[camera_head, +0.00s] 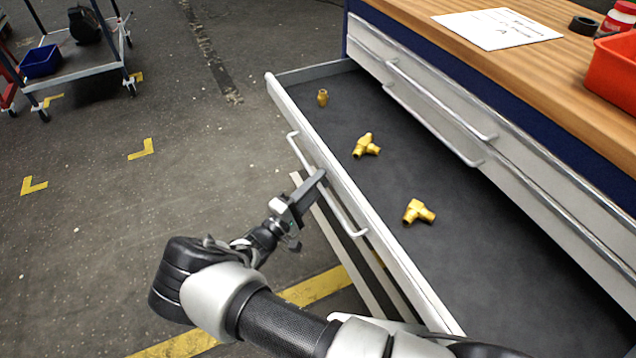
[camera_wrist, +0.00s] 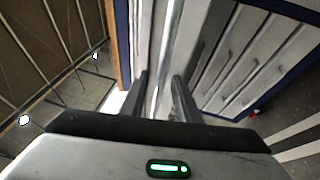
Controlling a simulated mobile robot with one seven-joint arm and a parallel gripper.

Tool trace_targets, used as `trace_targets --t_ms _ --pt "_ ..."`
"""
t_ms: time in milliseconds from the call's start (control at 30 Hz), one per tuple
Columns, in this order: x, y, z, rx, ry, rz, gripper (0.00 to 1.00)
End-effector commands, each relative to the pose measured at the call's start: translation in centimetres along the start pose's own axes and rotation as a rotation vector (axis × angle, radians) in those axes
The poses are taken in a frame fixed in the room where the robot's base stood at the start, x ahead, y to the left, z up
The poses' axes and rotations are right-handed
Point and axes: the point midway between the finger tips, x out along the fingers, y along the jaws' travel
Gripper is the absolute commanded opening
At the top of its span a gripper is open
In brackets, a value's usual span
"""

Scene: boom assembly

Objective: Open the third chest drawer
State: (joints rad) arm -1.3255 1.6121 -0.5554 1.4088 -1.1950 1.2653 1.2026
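The chest has one drawer pulled far out; its bare grey bottom (camera_head: 470,255) and white front edge (camera_head: 350,200) show in the head view. It sits below closed drawer fronts (camera_head: 440,95). The open drawer's bar handle (camera_head: 345,208) is on its outer face. My gripper (camera_head: 312,188) is beside this handle, outside the drawer. In the wrist view, a bar (camera_wrist: 167,55) runs between the two separated fingers of my gripper (camera_wrist: 162,88). I see a gap beside the bar, so the gripper looks open around it. Contact cannot be made out.
Several brass fittings, including a T-shaped one (camera_head: 418,211), lie in the open drawer. The wooden worktop (camera_head: 570,60) carries a paper sheet (camera_head: 497,28) and a red bin (camera_head: 612,75). A cart (camera_head: 75,65) stands far left. Floor left of the drawer is clear.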

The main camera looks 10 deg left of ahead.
Motion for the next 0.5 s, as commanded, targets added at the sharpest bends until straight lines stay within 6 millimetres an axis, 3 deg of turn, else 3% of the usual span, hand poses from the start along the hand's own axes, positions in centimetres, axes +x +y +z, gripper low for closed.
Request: trace_targets --t_ms 267,500 --pt "-0.6 0.1 -0.1 0.001 0.002 0.0 0.29" --pt "-4.9 0.1 -0.2 0.001 0.005 -0.001 0.29"
